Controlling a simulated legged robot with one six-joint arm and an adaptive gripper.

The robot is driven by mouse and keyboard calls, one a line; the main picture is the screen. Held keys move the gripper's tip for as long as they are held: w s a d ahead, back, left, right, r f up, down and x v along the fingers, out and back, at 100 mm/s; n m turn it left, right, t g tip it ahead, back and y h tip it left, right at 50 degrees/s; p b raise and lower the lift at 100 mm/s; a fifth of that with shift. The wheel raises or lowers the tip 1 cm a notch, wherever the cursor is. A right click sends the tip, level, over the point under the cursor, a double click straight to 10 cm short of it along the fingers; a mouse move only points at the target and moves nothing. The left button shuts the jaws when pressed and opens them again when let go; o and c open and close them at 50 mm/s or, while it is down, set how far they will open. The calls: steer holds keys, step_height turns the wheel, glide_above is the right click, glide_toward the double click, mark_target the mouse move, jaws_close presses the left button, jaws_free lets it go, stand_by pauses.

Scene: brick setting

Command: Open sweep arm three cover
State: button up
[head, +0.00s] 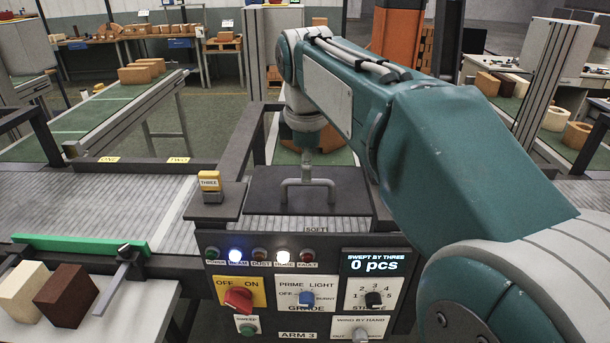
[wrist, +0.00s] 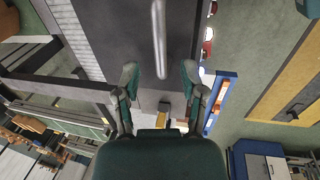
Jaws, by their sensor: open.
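The sweep arm three cover (head: 262,186) is a dark grey flat plate, lying shut on the machine. A pale metal bar handle (head: 290,193) stands up from it. In the wrist view the cover (wrist: 122,25) fills the upper middle and the handle (wrist: 159,35) runs lengthwise. My gripper (head: 307,158) is above the cover, at the handle in the picture. In the wrist view my gripper (wrist: 160,75) is open, one finger on each side of the handle's line. The handle's lower end shows between the fingertips. I cannot tell whether they touch it.
A yellow block marked THREE (head: 209,181) stands left of the cover. The control panel (head: 300,325) below has a red switch (head: 238,298), knobs and a display reading 0 pcs (head: 376,266). A green bar (head: 82,244) and two blocks lie at the left. Dark frame rails flank the cover.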

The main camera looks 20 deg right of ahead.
steer(key=shift+w+d+f, duration=0.15)
steer(key=shift+d+f, duration=0.1)
steer(key=shift+f, duration=0.4)
steer(key=shift+w+d+f, duration=0.1)
steer(key=shift+d+f, duration=0.15)
steer(key=shift+f, duration=0.65)
steer(key=shift+a+f, duration=0.1)
steer(key=shift+a, duration=0.5)
steer(key=shift+c, duration=0.9)
steer(key=c, duration=0.5)
steer(key=shift+d, duration=0.25)
jaws_close()
steer(key=shift+w, duration=0.15)
